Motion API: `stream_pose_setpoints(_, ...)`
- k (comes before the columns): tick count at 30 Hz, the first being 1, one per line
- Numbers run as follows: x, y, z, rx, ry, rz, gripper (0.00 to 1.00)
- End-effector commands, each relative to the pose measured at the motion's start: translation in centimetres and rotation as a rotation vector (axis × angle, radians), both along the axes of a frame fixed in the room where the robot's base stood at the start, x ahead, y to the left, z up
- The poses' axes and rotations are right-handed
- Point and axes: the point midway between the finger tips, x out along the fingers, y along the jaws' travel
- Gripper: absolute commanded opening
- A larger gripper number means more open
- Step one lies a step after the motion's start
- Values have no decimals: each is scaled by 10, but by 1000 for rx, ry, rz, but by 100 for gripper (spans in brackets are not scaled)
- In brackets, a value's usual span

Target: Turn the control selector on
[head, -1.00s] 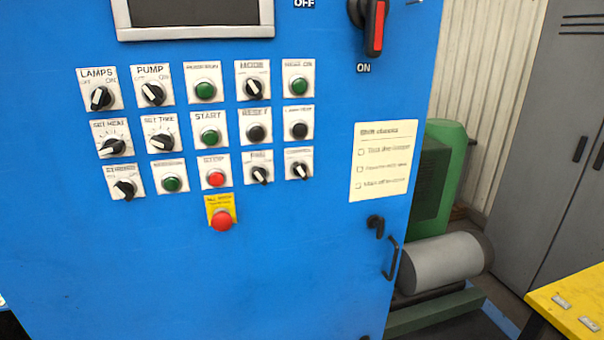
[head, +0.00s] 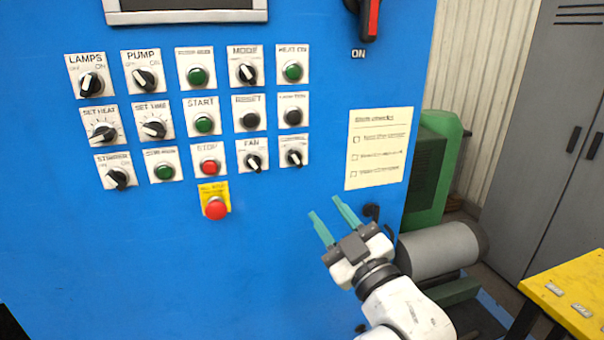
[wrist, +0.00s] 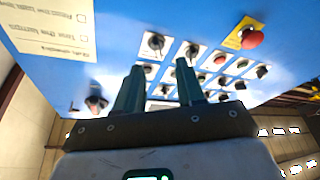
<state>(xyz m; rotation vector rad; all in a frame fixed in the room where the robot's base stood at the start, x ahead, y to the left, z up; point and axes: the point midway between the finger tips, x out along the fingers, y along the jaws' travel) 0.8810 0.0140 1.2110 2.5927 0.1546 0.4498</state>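The control selector (head: 294,157) is a black rotary knob with a pale pointer mark on a white plate, at the right end of the lowest row on the blue panel. Its label is too blurred to read surely; the pointer appears to lean up and left. My gripper (head: 325,207), with two teal fingers, is below and right of the selector, apart from it. The fingers are spread with nothing between them. In the wrist view the picture is inverted; the selector (wrist: 155,42) shows beyond the open fingers (wrist: 160,66).
The fan knob (head: 254,162) is just left of the selector, with the red stop button (head: 208,168) beyond. A red emergency button (head: 215,209) sticks out below. A paper checklist (head: 379,148) is to the right. A yellow table (head: 570,295) stands at lower right.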

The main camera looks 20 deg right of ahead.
Motion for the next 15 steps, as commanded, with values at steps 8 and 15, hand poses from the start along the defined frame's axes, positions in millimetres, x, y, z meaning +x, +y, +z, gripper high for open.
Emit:
stream_pose_setpoints(8,17,5,23,-7,-53,-1,38)
stream_pose_setpoints(15,57,14,38,-5,-52,0,38)
